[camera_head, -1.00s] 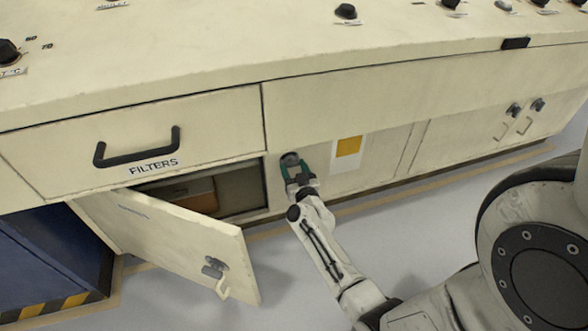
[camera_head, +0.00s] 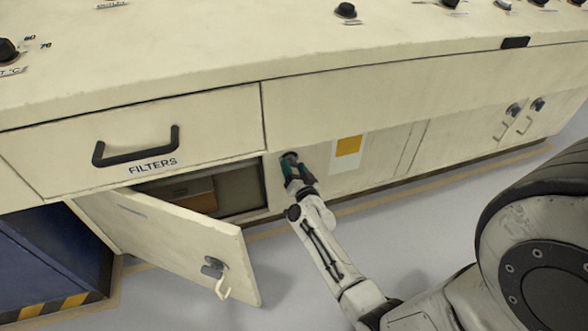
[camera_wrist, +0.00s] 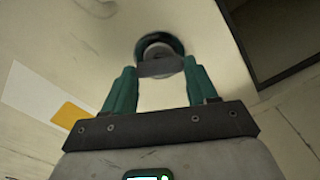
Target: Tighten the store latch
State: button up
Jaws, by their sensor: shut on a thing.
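The store latch (camera_wrist: 152,50) is a round dark-rimmed fitting with a grey bar across it, on the cream cabinet front. In the head view, the latch (camera_head: 289,155) is just right of the open compartment and mostly hidden by my gripper. My gripper (camera_wrist: 160,72) has green fingers, one on each side of the grey bar, and is shut on it. In the head view my gripper (camera_head: 292,165) reaches up to the panel from below.
A cream door (camera_head: 170,240) with a handle hangs open at the left, below the FILTERS drawer (camera_head: 60,155). The open compartment (camera_head: 240,190) holds a brown box (camera_head: 195,195). A yellow label (camera_head: 348,146) is right of the latch. The grey floor (camera_head: 420,235) is clear.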

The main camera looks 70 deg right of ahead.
jog(key=m, duration=0.5)
jog(key=shift+f+m+b, duration=0.1)
jog(key=shift+m+b, duration=0.2)
jog(key=m, duration=0.5)
jog(key=shift+s+f+m+b, duration=0.1)
jog(key=shift+m+b, duration=0.2)
jog(key=o, duration=1.1)
jog(key=shift+d, duration=0.1)
jog(key=shift+c, duration=0.2)
jog(key=p+v, duration=0.3)
jog(key=v, duration=0.8)
